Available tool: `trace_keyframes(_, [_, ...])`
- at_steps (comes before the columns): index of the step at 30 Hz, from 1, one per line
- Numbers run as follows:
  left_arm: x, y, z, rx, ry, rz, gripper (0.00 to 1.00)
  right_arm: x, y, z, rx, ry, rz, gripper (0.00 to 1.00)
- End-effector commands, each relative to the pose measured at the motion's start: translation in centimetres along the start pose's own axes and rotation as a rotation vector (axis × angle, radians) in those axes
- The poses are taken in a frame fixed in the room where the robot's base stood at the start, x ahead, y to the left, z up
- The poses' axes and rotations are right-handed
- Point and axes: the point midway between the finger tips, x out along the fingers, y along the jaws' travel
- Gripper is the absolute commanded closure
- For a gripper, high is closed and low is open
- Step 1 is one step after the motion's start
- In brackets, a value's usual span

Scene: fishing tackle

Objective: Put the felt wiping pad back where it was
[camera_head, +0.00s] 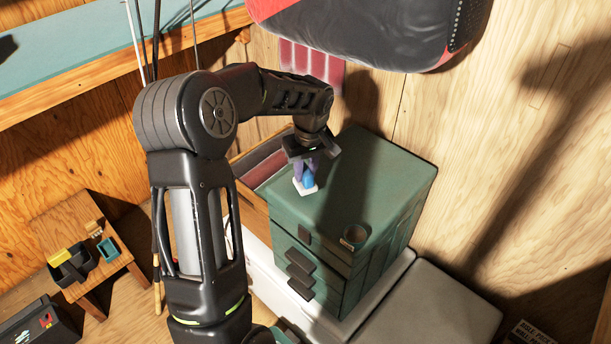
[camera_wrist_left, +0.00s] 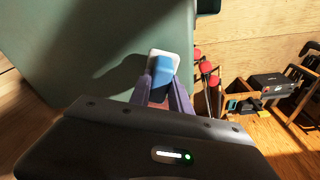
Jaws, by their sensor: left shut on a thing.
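The felt wiping pad (camera_head: 305,190), with a white flat base and a blue grip, is at the left edge of the green cabinet's top in the head view. It also shows in the wrist view (camera_wrist_left: 163,67). My left gripper (camera_head: 307,172) points down over it, with its purple fingers (camera_wrist_left: 162,84) shut on the blue grip. The fingers hide part of the grip. I cannot tell whether the base touches the green cabinet top (camera_head: 375,180) or hangs just above it. My right gripper is not in view.
An open wooden compartment (camera_head: 262,168) lies left of the cabinet. A red and black bag (camera_head: 370,30) hangs above. The cabinet top's middle is clear.

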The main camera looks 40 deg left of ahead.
Motion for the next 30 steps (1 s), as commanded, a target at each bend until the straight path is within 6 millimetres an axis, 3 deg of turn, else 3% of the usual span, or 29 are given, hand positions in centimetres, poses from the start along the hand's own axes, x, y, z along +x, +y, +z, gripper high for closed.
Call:
trace_keyframes(6, [2.3,0.0,0.4,0.000,-0.001,-0.001,1.00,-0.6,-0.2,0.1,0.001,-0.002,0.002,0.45])
trace_keyframes(17, [2.9,0.0,0.4,0.000,0.000,0.000,1.00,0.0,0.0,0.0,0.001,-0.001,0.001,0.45])
trace_keyframes(18, [2.6,0.0,0.4,0.000,0.000,0.000,0.73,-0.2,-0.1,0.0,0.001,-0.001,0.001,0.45])
trace_keyframes(25, [2.6,0.0,0.4,0.000,0.000,0.000,0.55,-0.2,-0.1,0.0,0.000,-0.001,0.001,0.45])
trace_keyframes(30, [2.6,0.0,0.4,0.000,0.000,0.000,0.55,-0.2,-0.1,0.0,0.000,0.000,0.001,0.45])
